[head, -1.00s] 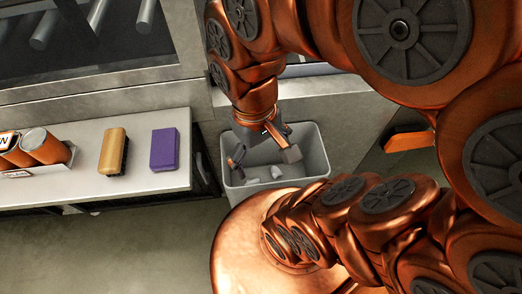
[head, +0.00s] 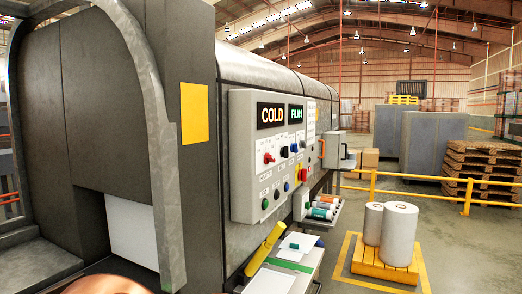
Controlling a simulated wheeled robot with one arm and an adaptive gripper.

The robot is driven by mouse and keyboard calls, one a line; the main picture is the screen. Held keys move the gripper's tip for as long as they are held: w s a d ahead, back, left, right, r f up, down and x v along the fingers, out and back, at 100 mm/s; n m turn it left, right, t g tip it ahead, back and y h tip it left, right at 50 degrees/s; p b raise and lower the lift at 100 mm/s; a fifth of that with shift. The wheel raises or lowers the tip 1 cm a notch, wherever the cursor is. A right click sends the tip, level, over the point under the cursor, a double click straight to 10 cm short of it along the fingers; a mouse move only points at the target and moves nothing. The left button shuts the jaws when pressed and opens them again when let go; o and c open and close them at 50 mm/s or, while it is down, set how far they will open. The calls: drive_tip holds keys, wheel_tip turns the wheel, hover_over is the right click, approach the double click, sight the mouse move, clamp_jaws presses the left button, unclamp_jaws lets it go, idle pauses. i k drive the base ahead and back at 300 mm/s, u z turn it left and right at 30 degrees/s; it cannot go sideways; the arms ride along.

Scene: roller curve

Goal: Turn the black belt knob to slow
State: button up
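A grey control panel (head: 243,189) is fixed to the side of a long machine in the middle of the head view. A row of small knobs crosses it: a red knob (head: 268,158) at left, a blue knob (head: 284,152) beside it, and a dark knob (head: 294,148), apparently the black one, to the right. The knobs are too small to tell which way they point, and their labels cannot be read. My gripper is outside this view.
A yellow cylinder (head: 265,248) leans near a side table with papers. A pallet with white rolls (head: 399,234) and a yellow rail (head: 413,192) stand right.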

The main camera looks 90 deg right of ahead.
sight(285, 150)
drive_tip(key=z, duration=1)
drive_tip(key=k, duration=1)
drive_tip(key=z, duration=1.8)
drive_tip(key=i, duration=0.5)
drive_tip(key=z, duration=0.05)
